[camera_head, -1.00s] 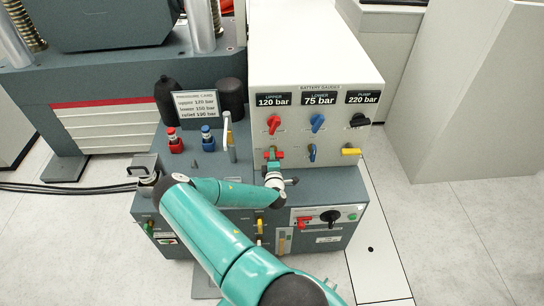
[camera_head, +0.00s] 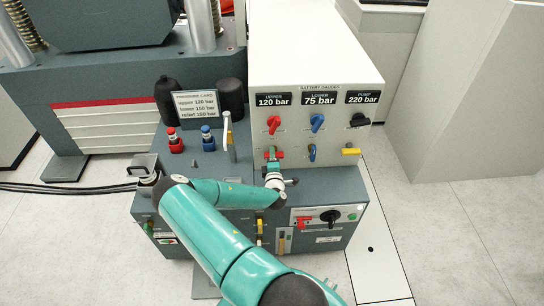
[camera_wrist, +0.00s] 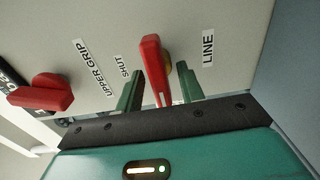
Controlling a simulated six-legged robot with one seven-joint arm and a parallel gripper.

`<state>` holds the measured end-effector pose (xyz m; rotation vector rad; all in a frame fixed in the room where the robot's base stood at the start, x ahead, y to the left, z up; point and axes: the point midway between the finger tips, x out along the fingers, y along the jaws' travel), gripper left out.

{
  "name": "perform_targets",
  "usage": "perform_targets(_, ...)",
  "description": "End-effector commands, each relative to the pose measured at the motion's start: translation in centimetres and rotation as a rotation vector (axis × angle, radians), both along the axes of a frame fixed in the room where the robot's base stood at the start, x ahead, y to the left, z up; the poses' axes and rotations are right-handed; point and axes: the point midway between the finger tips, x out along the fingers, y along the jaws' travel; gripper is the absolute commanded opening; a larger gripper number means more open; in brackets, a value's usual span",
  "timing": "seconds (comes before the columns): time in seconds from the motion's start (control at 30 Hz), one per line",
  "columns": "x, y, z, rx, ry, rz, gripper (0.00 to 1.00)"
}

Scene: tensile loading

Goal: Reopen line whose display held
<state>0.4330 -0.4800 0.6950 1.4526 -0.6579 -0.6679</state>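The battery gauge panel (camera_head: 330,85) shows UPPER 120 bar (camera_head: 273,100), LOWER 75 bar (camera_head: 319,99) and PUMP 220 bar (camera_head: 363,97). The pressure card (camera_head: 196,104) reads upper 120 bar, lower 150 bar, relief 190 bar. Below the displays are a red knob (camera_head: 273,124), a blue knob (camera_head: 317,122) and a black knob (camera_head: 359,120). Under them are a red line handle (camera_wrist: 153,66), a blue handle (camera_head: 312,152) and a yellow handle (camera_head: 351,152). My gripper (camera_wrist: 160,88) is open, its fingers on either side of the red line handle, between the SHUT and LINE labels.
A red cap (camera_head: 175,141) and a blue cap (camera_head: 208,137) stand by the card. A lower control box (camera_head: 325,222) with a black knob sits under the panel. A grey cabinet (camera_head: 455,100) stands at right, with open floor (camera_head: 475,235) in front.

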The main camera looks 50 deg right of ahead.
Motion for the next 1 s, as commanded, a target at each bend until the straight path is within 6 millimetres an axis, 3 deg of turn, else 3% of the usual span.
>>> perform_targets(0.6, -7.6, 8.7, 0.0, 0.001, 0.002, 0.0, 0.38)
perform_targets(0.8, -8.8, 10.0, 0.0, -0.001, 0.001, 0.0, 0.38)
perform_targets(1.0, -8.9, 10.1, 0.0, 0.0, 0.0, 0.0, 0.38)
